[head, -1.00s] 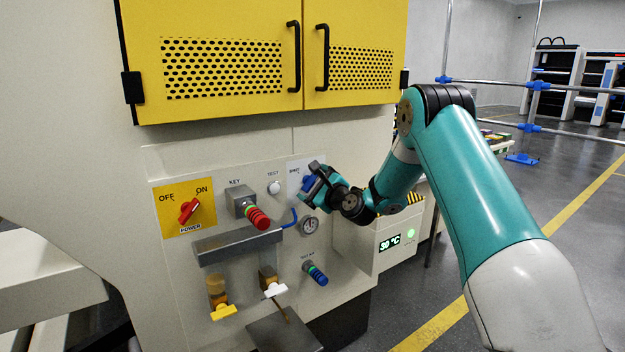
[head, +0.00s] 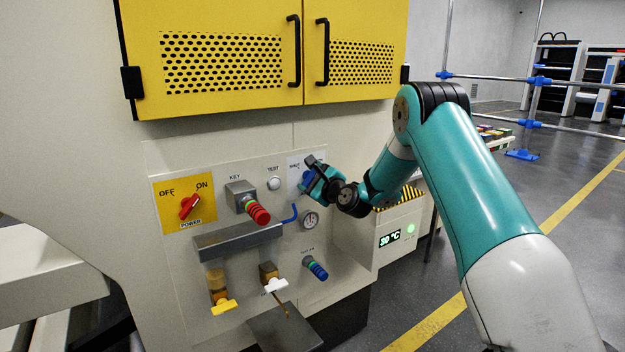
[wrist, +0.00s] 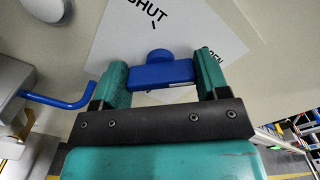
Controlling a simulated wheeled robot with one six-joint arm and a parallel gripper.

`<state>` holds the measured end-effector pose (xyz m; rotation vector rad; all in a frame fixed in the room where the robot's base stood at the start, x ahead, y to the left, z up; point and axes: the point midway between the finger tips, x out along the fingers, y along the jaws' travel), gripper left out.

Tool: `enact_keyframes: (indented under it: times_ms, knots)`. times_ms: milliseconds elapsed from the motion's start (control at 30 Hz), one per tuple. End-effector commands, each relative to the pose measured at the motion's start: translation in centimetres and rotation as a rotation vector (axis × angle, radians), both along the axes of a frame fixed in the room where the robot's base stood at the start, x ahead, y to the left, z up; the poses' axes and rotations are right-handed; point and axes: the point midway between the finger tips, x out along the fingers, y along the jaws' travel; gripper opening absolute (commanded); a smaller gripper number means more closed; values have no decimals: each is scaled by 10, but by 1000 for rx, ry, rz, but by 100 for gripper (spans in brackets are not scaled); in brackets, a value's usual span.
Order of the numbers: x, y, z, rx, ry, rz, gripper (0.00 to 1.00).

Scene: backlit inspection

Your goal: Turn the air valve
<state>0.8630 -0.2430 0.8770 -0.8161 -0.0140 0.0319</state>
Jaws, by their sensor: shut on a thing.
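The air valve's blue handle (wrist: 163,73) sits between my two teal fingers in the wrist view, in front of a white plate (wrist: 135,35) with the word SHUT and a partly hidden second word. My gripper (wrist: 163,80) is shut on the handle. In the head view my gripper (head: 312,180) is at the upper right of the control panel, over the valve, and hides most of it.
A box reading 30 °C (head: 390,239) stands right of the panel. Yellow cabinet doors (head: 220,20) overhang it.

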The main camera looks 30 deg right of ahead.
Motion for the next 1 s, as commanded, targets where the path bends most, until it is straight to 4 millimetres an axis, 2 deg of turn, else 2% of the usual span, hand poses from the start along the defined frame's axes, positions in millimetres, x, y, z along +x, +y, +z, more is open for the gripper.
enact_keyframes:
  times_ms: [367,1000]
  knots:
    - [0,1,-4,-238,-8,0,44]
    - [0,1,-8,-849,-28,1,44]
